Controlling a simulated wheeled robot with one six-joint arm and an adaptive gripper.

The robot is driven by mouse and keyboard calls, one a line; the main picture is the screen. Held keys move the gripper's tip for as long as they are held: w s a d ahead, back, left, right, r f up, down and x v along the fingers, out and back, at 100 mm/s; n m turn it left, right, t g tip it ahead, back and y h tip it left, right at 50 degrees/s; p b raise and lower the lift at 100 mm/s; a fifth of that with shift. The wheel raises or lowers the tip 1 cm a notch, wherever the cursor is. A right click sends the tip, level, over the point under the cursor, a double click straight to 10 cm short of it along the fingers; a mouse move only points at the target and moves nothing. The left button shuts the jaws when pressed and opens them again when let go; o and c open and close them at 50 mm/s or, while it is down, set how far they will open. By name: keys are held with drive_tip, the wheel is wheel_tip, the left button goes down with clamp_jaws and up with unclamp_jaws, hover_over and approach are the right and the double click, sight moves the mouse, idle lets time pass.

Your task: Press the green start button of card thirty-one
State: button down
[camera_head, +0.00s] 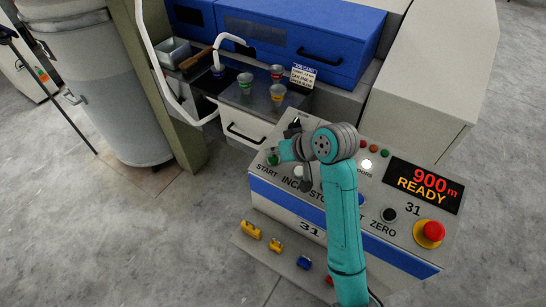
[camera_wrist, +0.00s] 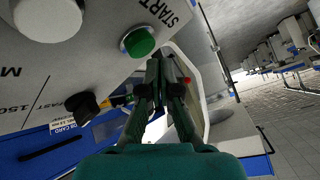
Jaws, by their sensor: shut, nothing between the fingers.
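The console of card thirty-one (camera_head: 262,197) has a sloped grey top marked 31. Its round green start button (camera_head: 273,158) is at the far left end, above the START label. My gripper (camera_head: 284,150) is shut and empty right by that button and partly covers it. In the wrist view the green button (camera_wrist: 138,41) has a metal ring, and START is printed beside it. The shut fingertips (camera_wrist: 162,62) appear just beside the button's lower right edge. I cannot tell whether they touch it.
A white button (camera_wrist: 48,18) and a black knob (camera_wrist: 82,104) are nearby. A display (camera_head: 425,185) reads 900 m READY; a red emergency button (camera_head: 433,231) is at right. Bobbins (camera_head: 278,93) stand on the dark bench behind. Coloured pedals (camera_head: 251,230) lie below the front.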

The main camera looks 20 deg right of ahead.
drive_tip(key=shift+f, duration=0.15)
drive_tip(key=shift+d+f, duration=0.1)
drive_tip(key=shift+f, duration=0.2)
drive_tip(key=shift+w+d+f, duration=0.1)
drive_tip(key=shift+f, duration=0.35)
idle(0.8)
drive_tip(key=shift+r, duration=0.1)
drive_tip(key=shift+a+r, duration=0.2)
drive_tip(key=shift+r, duration=0.6)
drive_tip(key=shift+r, duration=0.1)
drive_tip(key=shift+s+a+r, duration=0.15)
drive_tip(key=shift+r, duration=0.6)
drive_tip(key=shift+s+a+r, duration=0.2)
drive_tip(key=shift+r, duration=0.6)
drive_tip(key=shift+s+a+r, duration=0.15)
drive_tip(key=shift+r, duration=0.6)
